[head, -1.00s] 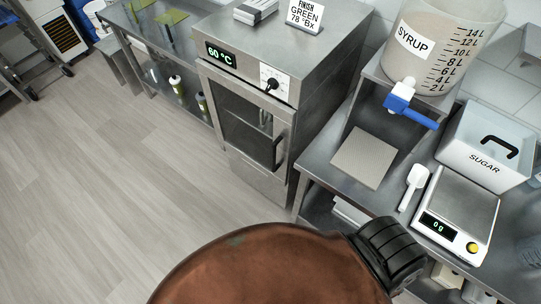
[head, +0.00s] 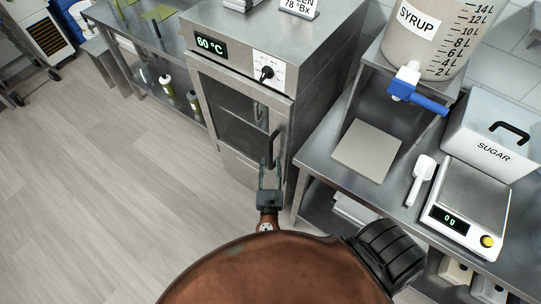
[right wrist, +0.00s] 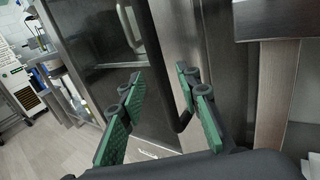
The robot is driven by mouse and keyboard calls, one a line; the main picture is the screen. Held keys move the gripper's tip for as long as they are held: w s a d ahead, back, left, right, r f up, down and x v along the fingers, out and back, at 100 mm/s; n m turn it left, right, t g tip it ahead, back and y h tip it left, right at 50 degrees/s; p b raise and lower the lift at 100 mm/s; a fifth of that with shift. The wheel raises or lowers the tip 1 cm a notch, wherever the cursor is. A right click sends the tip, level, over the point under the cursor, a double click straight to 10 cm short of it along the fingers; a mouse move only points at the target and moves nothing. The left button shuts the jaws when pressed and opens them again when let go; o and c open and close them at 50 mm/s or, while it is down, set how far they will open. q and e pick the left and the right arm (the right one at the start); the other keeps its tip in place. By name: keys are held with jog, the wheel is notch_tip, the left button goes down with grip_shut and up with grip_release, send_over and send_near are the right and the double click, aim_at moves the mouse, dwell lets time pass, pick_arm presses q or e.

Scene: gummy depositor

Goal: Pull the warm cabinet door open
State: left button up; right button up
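The warm cabinet (head: 205,22) is a steel box with a lit 60 °C display and a dial. Its door (head: 228,115) has a dark window and looks closed. A dark upright handle (head: 274,146) is on the door's right side; it also shows in the right wrist view (right wrist: 163,60). My right gripper (head: 270,170) is at the handle's lower end. In the right wrist view its green-padded fingers (right wrist: 158,95) are apart, and the handle appears between them, closer to the right finger. I cannot tell whether they touch. My left gripper is not in view.
Right of the cabinet is a steel counter (head: 318,158) with a syrup tank (head: 430,50), a sugar bin (head: 490,140), a white scoop (head: 420,182) and a scale (head: 470,195). A bench with bottles stands left. The floor (head: 100,190) before the cabinet is clear.

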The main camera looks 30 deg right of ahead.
aim_at(271, 158)
jog(key=shift+x, duration=2.3)
jog(key=shift+f, duration=0.1)
grip_shut()
